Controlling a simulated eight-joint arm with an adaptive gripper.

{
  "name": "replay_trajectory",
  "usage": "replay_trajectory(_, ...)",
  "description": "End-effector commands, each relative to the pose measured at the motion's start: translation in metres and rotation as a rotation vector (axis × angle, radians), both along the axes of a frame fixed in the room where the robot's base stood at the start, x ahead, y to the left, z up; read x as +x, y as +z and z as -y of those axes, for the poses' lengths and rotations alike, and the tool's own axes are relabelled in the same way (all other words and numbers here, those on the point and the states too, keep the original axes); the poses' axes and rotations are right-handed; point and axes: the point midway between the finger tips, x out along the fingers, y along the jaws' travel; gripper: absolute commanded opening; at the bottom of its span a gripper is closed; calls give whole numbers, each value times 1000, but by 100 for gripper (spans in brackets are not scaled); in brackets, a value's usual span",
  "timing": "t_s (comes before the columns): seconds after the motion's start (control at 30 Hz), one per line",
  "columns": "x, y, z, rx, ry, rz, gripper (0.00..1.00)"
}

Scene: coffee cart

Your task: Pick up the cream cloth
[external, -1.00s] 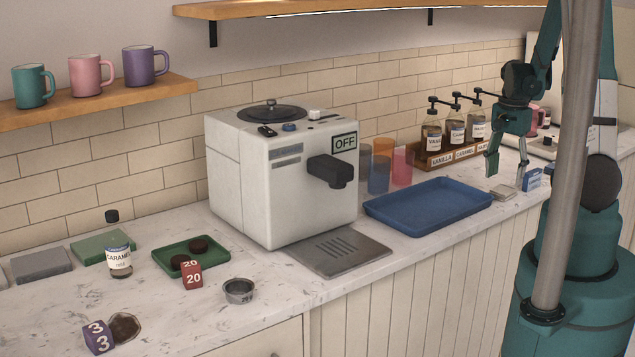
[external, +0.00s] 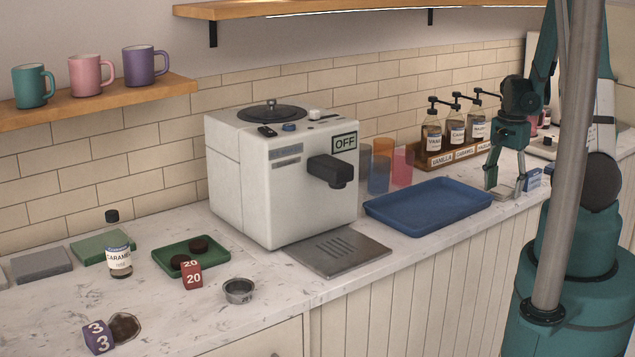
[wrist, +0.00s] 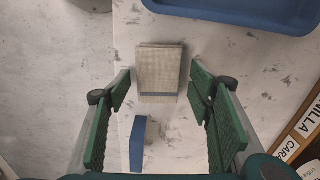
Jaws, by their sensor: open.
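The cream cloth (wrist: 159,72) is a small folded, flat rectangle with a thin blue-grey stripe, lying on the marble counter. In the wrist view it lies just ahead of and between the two green fingers of my gripper (wrist: 160,92). In the external view the cloth (external: 502,192) is a pale patch at the counter's right part, partly hidden by the fingers. My gripper (external: 505,193) is open, pointing down, with its fingertips low around the cloth. Nothing is held in it.
A blue box-like item (external: 533,178) stands close by on the right; it also shows in the wrist view (wrist: 138,143). A blue tray (external: 428,207) lies to the left. A syrup rack (external: 452,158) stands behind. The counter's front edge is near.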

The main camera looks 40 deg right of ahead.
Motion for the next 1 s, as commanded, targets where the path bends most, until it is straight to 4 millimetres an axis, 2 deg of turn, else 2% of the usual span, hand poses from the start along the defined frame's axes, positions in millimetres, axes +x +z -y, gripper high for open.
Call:
replay_trajectory(0.23,0,0,0,0,0,0,51)
replay_trajectory(0.43,0,0,0,0,0,0,25)
replay_trajectory(1.0,0,6,0,0,0,0,24)
